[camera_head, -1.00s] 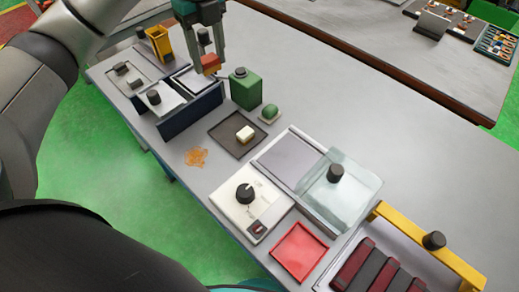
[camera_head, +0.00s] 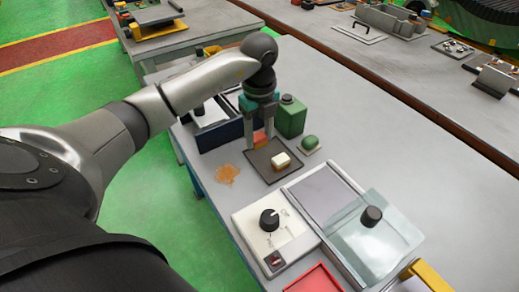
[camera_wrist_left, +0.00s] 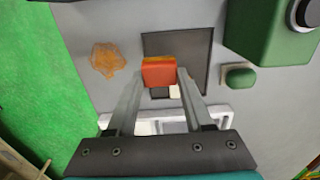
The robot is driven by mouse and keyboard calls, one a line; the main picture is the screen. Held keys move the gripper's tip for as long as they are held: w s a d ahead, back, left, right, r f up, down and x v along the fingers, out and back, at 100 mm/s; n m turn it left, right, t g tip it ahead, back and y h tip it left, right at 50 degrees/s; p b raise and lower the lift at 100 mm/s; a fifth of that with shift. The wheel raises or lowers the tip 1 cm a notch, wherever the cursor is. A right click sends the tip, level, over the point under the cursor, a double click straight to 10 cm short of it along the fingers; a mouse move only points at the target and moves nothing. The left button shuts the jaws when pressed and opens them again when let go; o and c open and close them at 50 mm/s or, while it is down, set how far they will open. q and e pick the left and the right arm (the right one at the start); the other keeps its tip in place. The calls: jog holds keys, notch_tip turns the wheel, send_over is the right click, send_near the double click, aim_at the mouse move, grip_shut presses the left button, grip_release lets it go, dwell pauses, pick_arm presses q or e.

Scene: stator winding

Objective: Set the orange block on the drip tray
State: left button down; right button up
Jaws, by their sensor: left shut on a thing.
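My left gripper (camera_head: 259,132) is shut on the orange block (camera_head: 261,141), which shows between the fingertips. In the wrist view the left gripper (camera_wrist_left: 158,76) holds the orange block (camera_wrist_left: 158,71) over the near part of the dark square tray (camera_wrist_left: 188,42). In the head view the block is at the far-left part of this tray (camera_head: 262,168). I cannot tell whether the block touches the tray. A cream block (camera_head: 281,161) sits on the tray close to the orange one. It is mostly hidden in the wrist view. My right gripper is not in view.
A green canister (camera_head: 291,117) stands just behind the tray, with a small green domed pad (camera_head: 310,142) beside it. A dark blue box (camera_head: 222,131) is to the left. A dial panel (camera_head: 268,228) lies in front.

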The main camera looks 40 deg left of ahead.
aim_at(259, 148)
pick_arm(q)
jog(key=shift+f, duration=0.6)
jog(key=shift+f+b, duration=0.35)
jog(key=shift+f, duration=1.4)
jog(key=shift+f, duration=0.1)
jog(key=shift+c, duration=1.5)
grip_release()
notch_tip(259, 148, up, 12)
jog(key=shift+r+p, duration=0.15)
jog(key=shift+p, duration=0.75)
